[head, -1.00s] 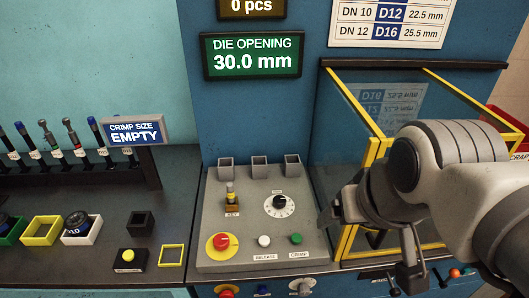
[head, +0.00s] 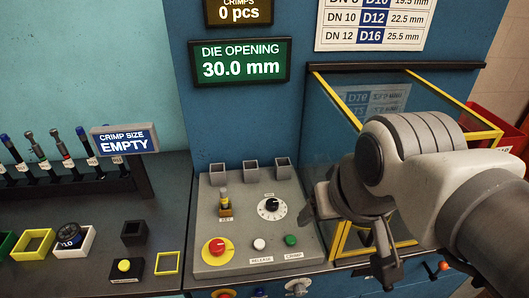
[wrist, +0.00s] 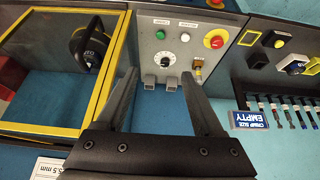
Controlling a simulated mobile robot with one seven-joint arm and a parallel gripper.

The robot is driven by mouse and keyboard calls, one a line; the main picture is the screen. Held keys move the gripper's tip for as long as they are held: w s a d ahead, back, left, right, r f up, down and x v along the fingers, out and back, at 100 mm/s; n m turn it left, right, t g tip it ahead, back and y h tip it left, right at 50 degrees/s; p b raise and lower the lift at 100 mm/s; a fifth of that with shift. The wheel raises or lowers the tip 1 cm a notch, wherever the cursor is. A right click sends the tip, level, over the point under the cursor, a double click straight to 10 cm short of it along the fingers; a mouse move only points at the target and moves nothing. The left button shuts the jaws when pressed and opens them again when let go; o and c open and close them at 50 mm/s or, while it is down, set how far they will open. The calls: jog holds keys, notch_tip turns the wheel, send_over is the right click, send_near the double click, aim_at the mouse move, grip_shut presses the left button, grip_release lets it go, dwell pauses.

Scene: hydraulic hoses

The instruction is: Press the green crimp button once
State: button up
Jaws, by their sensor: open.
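The green crimp button (head: 291,240) sits at the lower right of the sloped grey control panel (head: 215,262), above a CRIMP label. It also shows near the top of the wrist view (wrist: 161,33), uncovered. A white release button (head: 259,244) and a red knob on a yellow disc (head: 217,246) are to its left in the head view. My gripper (head: 348,243) is open and empty, to the right of the green button in the head view. In the wrist view its two dark fingers (wrist: 160,76) point toward the panel, apart from the button.
A yellow-framed clear guard (head: 335,100) stands right of the panel, behind my arm. A black dial (head: 271,207), a key switch (head: 225,207) and several small grey square holders sit higher on the panel. The display (head: 240,62) reads die opening 30.0 mm.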

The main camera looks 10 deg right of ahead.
grip_shut()
dwell(1.4)
